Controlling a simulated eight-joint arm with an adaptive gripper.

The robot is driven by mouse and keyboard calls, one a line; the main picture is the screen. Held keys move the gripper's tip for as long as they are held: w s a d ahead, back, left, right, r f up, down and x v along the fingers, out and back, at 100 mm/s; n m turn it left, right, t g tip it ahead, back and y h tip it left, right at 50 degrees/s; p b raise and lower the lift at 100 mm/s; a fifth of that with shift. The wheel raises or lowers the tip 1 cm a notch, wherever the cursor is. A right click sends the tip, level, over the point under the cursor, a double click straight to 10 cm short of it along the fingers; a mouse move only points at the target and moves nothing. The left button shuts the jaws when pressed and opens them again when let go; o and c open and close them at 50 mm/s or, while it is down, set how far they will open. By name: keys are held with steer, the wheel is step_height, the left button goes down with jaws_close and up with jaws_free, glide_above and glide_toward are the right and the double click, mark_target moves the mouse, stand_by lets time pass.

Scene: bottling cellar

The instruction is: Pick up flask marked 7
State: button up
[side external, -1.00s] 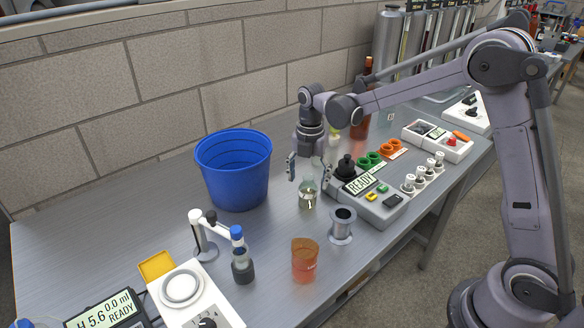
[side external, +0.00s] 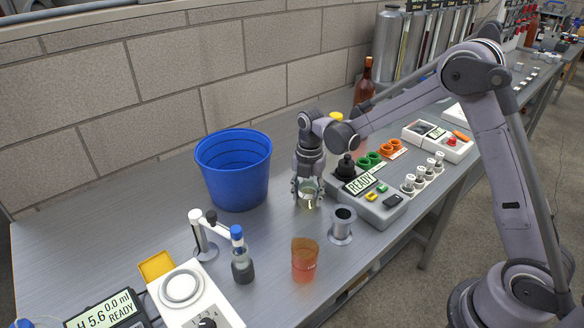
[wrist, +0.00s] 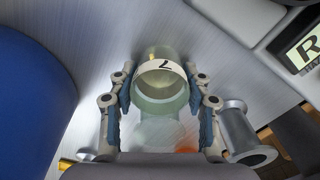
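The flask marked 7 (side external: 308,195) is a small clear glass vessel standing on the metal bench, between the blue bucket and the READY instrument. In the wrist view the flask (wrist: 162,92) shows a white band with a dark 7, seen upside down. My gripper (side external: 308,190) points down over it, one finger on each side. In the wrist view the blue pads of my gripper (wrist: 161,72) lie against both sides of the glass, with no clear gap. The flask appears still on the bench; its base is partly hidden in the wrist view.
The blue bucket (side external: 233,172) stands close to the left. A grey spool (side external: 342,226) and an orange beaker (side external: 305,260) stand in front. The READY instrument (side external: 366,198) is close on the right. A blue-capped bottle (side external: 241,258) is front left.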

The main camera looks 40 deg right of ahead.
steer(key=c, duration=0.3)
